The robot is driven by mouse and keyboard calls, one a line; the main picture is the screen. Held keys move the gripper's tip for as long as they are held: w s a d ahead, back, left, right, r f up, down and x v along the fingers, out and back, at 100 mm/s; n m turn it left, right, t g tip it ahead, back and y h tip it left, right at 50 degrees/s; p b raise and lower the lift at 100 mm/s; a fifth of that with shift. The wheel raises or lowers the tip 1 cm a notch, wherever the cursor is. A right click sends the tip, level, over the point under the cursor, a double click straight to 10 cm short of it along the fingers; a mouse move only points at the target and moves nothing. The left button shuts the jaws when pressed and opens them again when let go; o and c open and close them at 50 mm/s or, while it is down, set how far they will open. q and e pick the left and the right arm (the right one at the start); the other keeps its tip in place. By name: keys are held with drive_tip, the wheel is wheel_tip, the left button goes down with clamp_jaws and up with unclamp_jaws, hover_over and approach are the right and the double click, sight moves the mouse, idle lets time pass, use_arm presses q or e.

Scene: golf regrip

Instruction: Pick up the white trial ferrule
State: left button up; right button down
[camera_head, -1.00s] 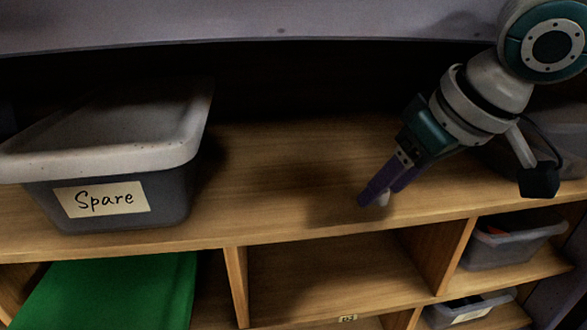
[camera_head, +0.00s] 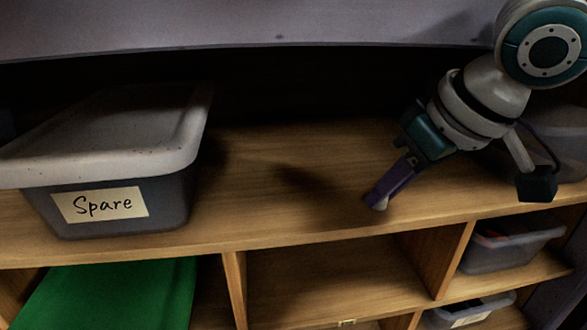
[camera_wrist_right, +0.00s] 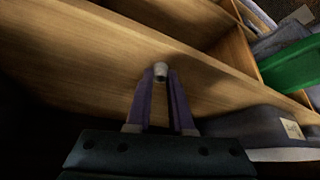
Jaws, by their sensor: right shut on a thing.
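The white trial ferrule (camera_wrist_right: 160,71) is a small pale piece between the purple fingertips of my right gripper (camera_wrist_right: 161,78) in the right wrist view. The fingers cover part of the ferrule. My left gripper does not show.
A grey lidded bin labelled "Spare" (camera_head: 110,204) stands on the shelf's left. Below are a green item (camera_head: 110,290), an empty compartment (camera_head: 330,275) and grey bins (camera_head: 505,250) at right. The shelf middle is free.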

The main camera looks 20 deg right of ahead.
drive_tip(key=shift+r, duration=0.15)
drive_tip(key=shift+r+p, duration=0.15)
drive_tip(key=shift+p, duration=0.2)
drive_tip(key=shift+r+p, duration=0.3)
drive_tip(key=shift+p, duration=0.1)
drive_tip(key=s+d+p, duration=0.2)
drive_tip(key=s+p, duration=0.3)
drive_tip(key=s, duration=1.2)
drive_tip(key=shift+s+d+f+p, duration=0.3)
drive_tip(key=shift+s+d+p, duration=0.05)
drive_tip(key=shift+p, duration=0.05)
